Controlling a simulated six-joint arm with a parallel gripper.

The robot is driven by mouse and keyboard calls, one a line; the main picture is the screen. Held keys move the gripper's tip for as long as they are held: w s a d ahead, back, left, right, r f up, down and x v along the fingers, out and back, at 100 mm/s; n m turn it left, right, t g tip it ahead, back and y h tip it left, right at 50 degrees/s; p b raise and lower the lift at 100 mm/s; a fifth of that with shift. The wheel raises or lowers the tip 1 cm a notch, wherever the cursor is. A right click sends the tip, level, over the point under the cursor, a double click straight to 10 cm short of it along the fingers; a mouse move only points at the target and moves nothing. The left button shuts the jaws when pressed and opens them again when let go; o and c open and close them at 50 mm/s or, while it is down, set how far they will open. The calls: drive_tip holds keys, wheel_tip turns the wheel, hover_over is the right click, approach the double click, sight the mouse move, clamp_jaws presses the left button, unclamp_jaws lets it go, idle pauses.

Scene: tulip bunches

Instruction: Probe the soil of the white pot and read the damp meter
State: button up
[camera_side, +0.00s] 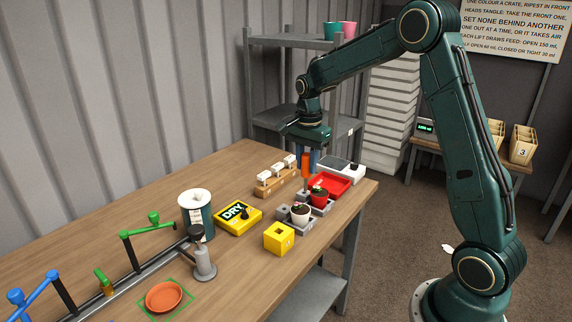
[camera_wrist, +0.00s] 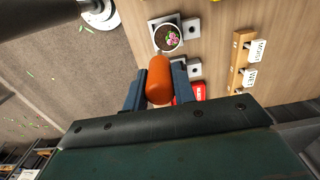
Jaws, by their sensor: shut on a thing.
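The white pot (camera_side: 301,213) holds dark soil and a small plant, and stands in a grey holder. In the wrist view, the white pot (camera_wrist: 155,43) shows a pink bloom and lies just beyond the fingers. My gripper (camera_side: 307,158) is shut on the orange probe handle (camera_side: 306,168), which is held upright above the pots. In the wrist view, my gripper (camera_wrist: 159,88) has its blue fingers on both sides of the orange handle (camera_wrist: 159,75). The probe's tip is not clear to see. The yellow damp meter (camera_side: 232,225) lies on the table and shows DRY.
A red pot (camera_side: 319,200) stands close behind the white one, by a red tray (camera_side: 334,181). A yellow block (camera_side: 279,238) is in front. A wooden card rack (camera_side: 268,190) stands behind. A canister (camera_side: 197,217) and orange saucer (camera_side: 163,296) are left.

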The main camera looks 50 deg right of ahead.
sight(306, 191)
drive_tip(key=shift+f, duration=2.85)
drive_tip(key=shift+f, duration=0.7)
idle(1.0)
drive_tip(key=shift+r, duration=0.1)
drive_tip(key=shift+r, duration=3.45)
